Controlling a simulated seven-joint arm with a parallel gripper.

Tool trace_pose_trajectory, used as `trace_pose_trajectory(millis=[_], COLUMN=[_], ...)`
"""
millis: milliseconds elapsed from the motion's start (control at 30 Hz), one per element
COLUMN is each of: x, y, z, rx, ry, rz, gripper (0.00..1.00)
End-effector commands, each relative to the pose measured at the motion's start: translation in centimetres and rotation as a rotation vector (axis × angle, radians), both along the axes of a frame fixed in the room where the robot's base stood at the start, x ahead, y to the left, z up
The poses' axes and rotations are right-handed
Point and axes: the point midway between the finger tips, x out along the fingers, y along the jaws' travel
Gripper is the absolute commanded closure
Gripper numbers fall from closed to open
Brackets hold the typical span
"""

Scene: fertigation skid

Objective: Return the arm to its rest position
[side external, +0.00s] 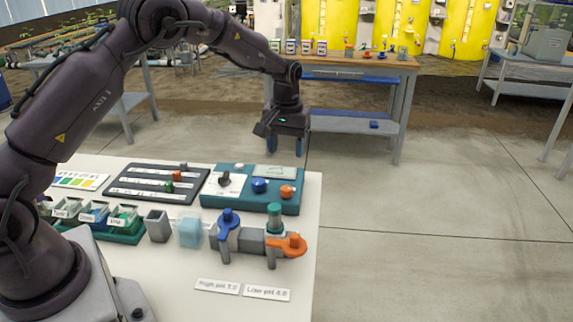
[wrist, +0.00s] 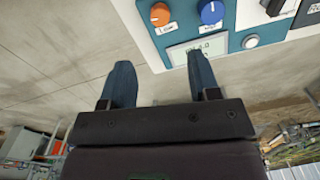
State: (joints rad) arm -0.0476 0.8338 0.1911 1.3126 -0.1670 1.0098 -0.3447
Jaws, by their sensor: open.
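My gripper (side external: 285,146) hangs in the air beyond the far right edge of the white table (side external: 180,290), above the level of the panel. In the wrist view its two blue fingers (wrist: 160,82) are apart with nothing between them. The arm reaches up from its base at the lower left, arches over, and bends down at the wrist. Below and to the left of the gripper lies a teal control panel (side external: 233,200) with a dark knob, a blue knob (side external: 259,186) and an orange knob (side external: 287,191). The panel also shows at the top of the wrist view (wrist: 240,42).
On the table are a dark slotted rack (side external: 150,190), labelled bins (side external: 120,218), a grey cup (side external: 158,226), a pale blue block (side external: 190,232), and a pipe piece with a blue valve (side external: 229,220) and an orange valve (side external: 290,246). A wooden bench (side external: 350,62) stands behind. Floor at right is clear.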

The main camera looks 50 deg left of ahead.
Motion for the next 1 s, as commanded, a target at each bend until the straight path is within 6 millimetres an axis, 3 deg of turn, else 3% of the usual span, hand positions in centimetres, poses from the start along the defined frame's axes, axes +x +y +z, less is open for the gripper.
trace_pose_trajectory(millis=[200, 567, 667, 733, 1000], x=[0.0, 0.1, -1.5, -3.0, -9.8], y=[0.0, 0.0, 0.0, -0.3, -2.8], z=[1.5, 1.5, 0.0, 0.4, 7.0], rx=[0.0, 0.002, 0.002, -0.002, -0.02], ry=[0.0, -0.003, 0.041, 0.056, -0.001], rz=[0.0, -0.022, -0.068, -0.102, -0.267], gripper=[0.44, 0.44, 0.44, 0.44, 0.44])
